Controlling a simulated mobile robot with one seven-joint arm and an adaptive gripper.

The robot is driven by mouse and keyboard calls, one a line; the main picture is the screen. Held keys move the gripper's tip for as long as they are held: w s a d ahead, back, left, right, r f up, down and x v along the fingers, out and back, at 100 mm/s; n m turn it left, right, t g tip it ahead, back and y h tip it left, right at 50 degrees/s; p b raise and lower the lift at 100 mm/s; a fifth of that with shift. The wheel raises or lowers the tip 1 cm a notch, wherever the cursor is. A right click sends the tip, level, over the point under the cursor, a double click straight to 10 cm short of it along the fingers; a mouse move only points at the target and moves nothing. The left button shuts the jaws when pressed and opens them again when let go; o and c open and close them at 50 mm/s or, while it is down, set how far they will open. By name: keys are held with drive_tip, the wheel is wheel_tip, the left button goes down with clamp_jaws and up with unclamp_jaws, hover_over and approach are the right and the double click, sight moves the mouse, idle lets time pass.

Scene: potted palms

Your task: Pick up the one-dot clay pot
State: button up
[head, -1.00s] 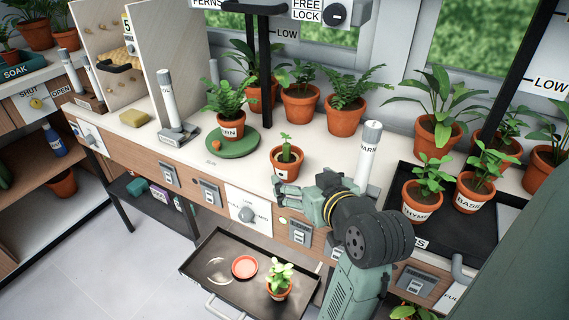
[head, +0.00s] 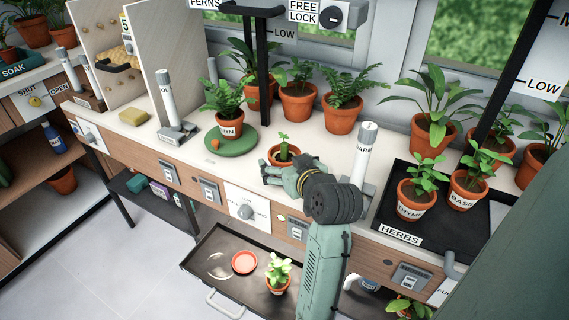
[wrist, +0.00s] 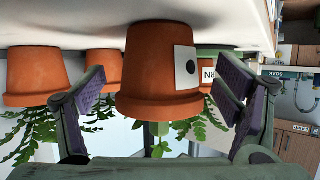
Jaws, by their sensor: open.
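The one-dot clay pot (wrist: 150,75) is orange terracotta with a white label bearing one black dot. In the wrist view it hangs upside down in the picture, between the two fingers of my gripper (wrist: 160,88). The fingers are spread wide, with a gap showing on each side of the pot. In the head view the pot (head: 284,153) stands on the bench with a small green seedling in it. My gripper (head: 271,175) is low at its near side and hides most of its body and its label.
A white post (head: 364,150) stands just right of my gripper. A fern pot (head: 229,130) sits on a green disc (head: 232,146) to the left. A black herb tray (head: 400,233) is at right. Several potted plants line the back. An open drawer tray (head: 215,250) is below.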

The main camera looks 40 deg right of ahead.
drive_tip(key=shift+c, duration=0.5)
drive_tip(key=c, duration=1.2)
drive_tip(key=shift+c, duration=0.5)
drive_tip(key=shift+r, duration=0.2)
